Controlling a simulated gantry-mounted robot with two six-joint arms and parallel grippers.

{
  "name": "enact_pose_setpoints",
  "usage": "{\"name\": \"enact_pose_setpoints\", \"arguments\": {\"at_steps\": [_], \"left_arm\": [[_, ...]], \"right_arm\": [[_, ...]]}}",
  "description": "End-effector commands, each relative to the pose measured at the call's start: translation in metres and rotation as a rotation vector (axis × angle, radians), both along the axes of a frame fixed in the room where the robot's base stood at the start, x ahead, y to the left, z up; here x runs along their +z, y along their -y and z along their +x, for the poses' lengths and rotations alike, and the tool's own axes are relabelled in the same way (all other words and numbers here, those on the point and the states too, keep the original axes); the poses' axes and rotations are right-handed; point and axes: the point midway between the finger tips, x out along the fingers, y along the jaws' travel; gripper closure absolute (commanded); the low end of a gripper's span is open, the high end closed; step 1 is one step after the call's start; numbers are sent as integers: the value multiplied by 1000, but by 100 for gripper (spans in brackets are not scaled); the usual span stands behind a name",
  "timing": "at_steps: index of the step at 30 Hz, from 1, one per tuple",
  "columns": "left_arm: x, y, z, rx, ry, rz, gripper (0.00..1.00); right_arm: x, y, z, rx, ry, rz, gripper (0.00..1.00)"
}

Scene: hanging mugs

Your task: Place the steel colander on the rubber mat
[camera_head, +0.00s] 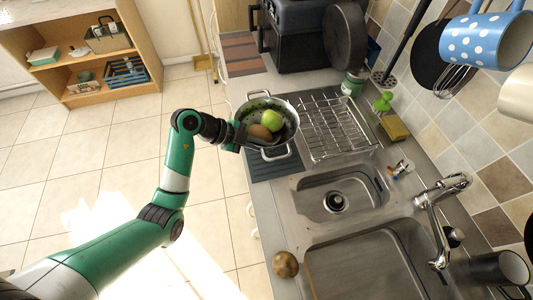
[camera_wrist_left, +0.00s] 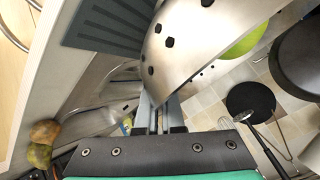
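The steel colander (camera_head: 289,131) is in the head view, over the far part of the dark ribbed rubber mat (camera_head: 276,170). It holds a green apple (camera_head: 271,121) and a brown round item (camera_head: 259,132). My left gripper (camera_head: 238,134) is at the colander's left side, with its fingers closed at the wall. In the left wrist view the perforated colander wall (camera_wrist_left: 196,42) meets the fingertips (camera_wrist_left: 158,112), and the mat (camera_wrist_left: 108,28) shows beyond. The colander looks raised above the mat, but the exact gap is unclear. My right gripper is not in view.
A wire dish rack (camera_head: 335,125) stands right of the colander. The sink basin (camera_head: 345,195) and tap (camera_head: 440,215) are nearer. A brown round fruit (camera_head: 286,264) sits on the counter's front edge. A black appliance (camera_head: 300,35) stands behind.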

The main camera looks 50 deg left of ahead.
Motion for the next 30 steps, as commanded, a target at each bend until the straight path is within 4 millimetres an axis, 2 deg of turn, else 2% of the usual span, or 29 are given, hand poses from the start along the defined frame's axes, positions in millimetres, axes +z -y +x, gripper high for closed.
{"name": "enact_pose_setpoints", "arguments": {"at_steps": [5, 8, 12, 14, 24, 30], "left_arm": [[-2, 2, 3, 0, 6, 2, 100], [-13, 9, 7, -2, 4, 1, 100], [-36, 8, 7, 1, 3, 1, 100], [-41, 8, 7, 1, 3, 1, 100], [-43, 8, 7, 1, 5, 2, 100], [-45, 8, 6, 2, 1, 2, 65]], "right_arm": [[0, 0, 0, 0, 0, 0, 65], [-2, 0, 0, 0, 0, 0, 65], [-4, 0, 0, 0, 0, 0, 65], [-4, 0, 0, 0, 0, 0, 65], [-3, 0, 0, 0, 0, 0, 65], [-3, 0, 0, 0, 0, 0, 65]]}}
